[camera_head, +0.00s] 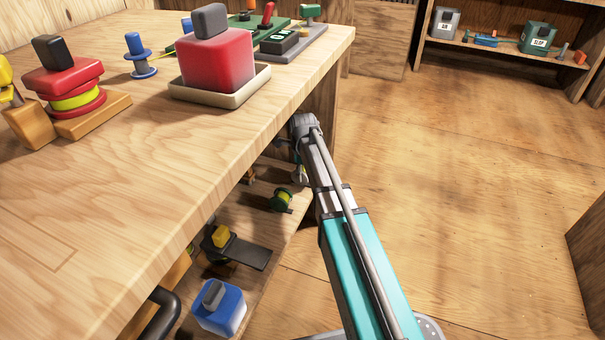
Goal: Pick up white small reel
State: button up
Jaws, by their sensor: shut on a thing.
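My arm reaches in from the lower right to the shelf under the table's edge. My gripper (297,155) is small and partly hidden by the tabletop edge and my own arm. It is shut on a small pale thing (299,175) just below it, which appears to be the white small reel. The reel's details are too small to make out. I cannot tell whether it touches the shelf.
The lower shelf (262,228) also holds a green reel (282,200), a yellow-topped dark item (221,236) and a blue jar (219,307). The wooden tabletop (120,200) overhangs it, with a red block on a tray (255,88). The floor at right is clear.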

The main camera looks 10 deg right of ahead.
jog(key=shift+r+p, duration=1.25)
jog(key=shift+r, duration=0.05)
jog(key=s+d+r+p, duration=0.8)
jog(key=s+r+p, duration=0.2)
jog(key=s, duration=0.1)
jog(key=shift+s+r, duration=0.2)
jog(key=shift+s, duration=0.05)
